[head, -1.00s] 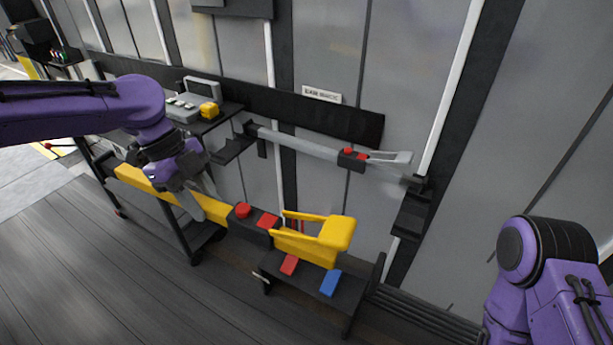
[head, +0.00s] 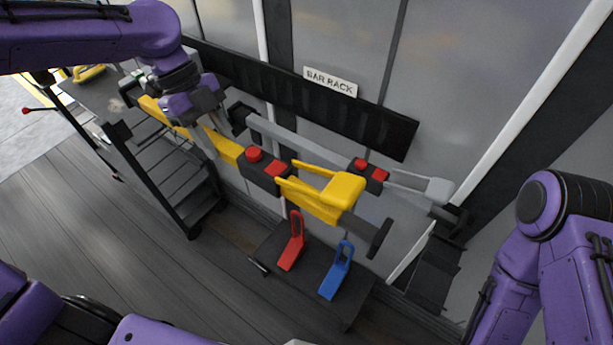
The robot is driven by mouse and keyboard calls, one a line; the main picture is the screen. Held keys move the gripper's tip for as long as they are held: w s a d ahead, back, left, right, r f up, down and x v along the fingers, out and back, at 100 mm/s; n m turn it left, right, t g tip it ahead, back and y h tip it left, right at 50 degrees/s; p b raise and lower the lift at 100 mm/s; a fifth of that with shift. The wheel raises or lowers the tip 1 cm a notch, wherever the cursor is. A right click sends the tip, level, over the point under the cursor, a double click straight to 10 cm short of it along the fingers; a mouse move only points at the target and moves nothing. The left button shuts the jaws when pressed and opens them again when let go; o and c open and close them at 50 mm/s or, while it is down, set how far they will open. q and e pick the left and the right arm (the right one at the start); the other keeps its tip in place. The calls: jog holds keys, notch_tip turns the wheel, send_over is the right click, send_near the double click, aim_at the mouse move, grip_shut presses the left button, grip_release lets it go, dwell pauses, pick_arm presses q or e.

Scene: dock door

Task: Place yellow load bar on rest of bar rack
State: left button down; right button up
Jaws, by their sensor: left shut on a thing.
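The yellow load bar (head: 228,149) runs from upper left to lower right, with a black ratchet block (head: 264,170), red buttons and a yellow handle (head: 343,189). Its right end has a dark foot (head: 379,238). My left gripper (head: 207,147) is shut on the bar's left part and holds it up, in front of the wall. The bar rack (head: 380,128) is a black rail on the wall, with a dark stepped bracket (head: 436,270) at lower right. Its left rest is hard to make out behind the bar and my gripper. My right gripper is out of view.
A grey bar (head: 310,142) hangs at the rack behind the yellow bar. Below, a low dark platform (head: 345,310) carries a red clamp (head: 292,245) and a blue clamp (head: 337,272). A dark stepped stand (head: 165,175) is at left. The floor (head: 110,240) in front is clear.

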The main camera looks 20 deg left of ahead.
aim_at(228, 142)
pick_arm(q)
jog(key=d, duration=0.1)
jog(key=d+f+b, duration=0.1)
jog(key=shift+s+d+f, duration=0.1)
jog(key=shift+d, duration=0.3)
jog(key=d, duration=0.2)
jog(key=s+d+f, duration=0.1)
jog(key=d, duration=0.1)
jog(key=d+p, duration=0.1)
jog(key=d, duration=0.1)
jog(key=shift+s+d+f, duration=0.25)
jog(key=shift+s+d, duration=0.05)
jog(key=shift+s, duration=0.05)
jog(key=w+d+f+p, duration=0.1)
jog(key=d+f, duration=0.3)
jog(key=f, duration=0.5)
jog(key=shift+w+d+f, duration=0.15)
jog(key=shift+w+f, duration=0.2)
jog(key=shift+w, duration=0.45)
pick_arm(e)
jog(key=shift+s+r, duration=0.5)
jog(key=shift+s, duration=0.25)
pick_arm(q)
jog(key=shift+f, duration=0.1)
jog(key=c, duration=0.7)
grip_release()
jog(key=shift+f, duration=0.1)
